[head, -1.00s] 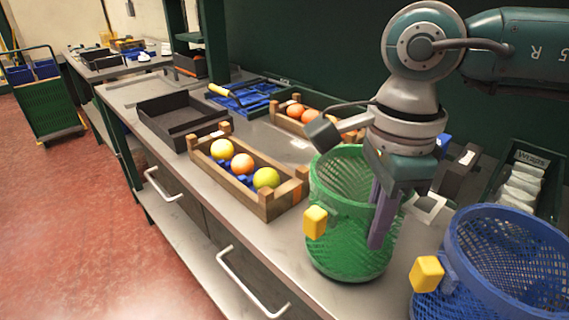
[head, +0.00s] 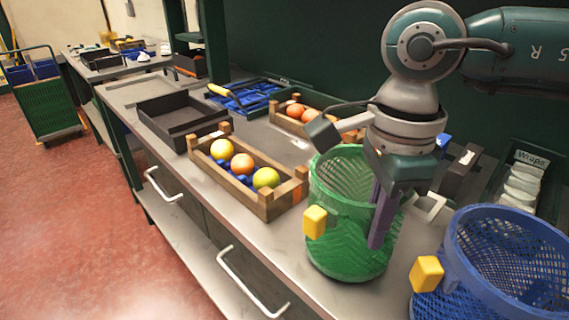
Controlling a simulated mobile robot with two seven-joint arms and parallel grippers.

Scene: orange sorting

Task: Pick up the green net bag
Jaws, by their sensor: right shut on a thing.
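The green net bag (head: 340,235) looks like an open-topped mesh basket with a yellow block on its left side. It stands upright on the grey bench in the right half of the head view. My right gripper (head: 382,215) comes down from above at the bag's right side, with a purple finger in front of its outer wall. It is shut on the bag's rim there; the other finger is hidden. The bag's base appears to rest on the bench. My left gripper is not in view.
A blue mesh basket (head: 460,232) stands close on the right. A wooden crate (head: 272,211) with several fruits is just left of the bag. Behind are another crate with oranges, a black tray (head: 165,132) and a box labelled Wraps (head: 532,159). The bench's front edge is near.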

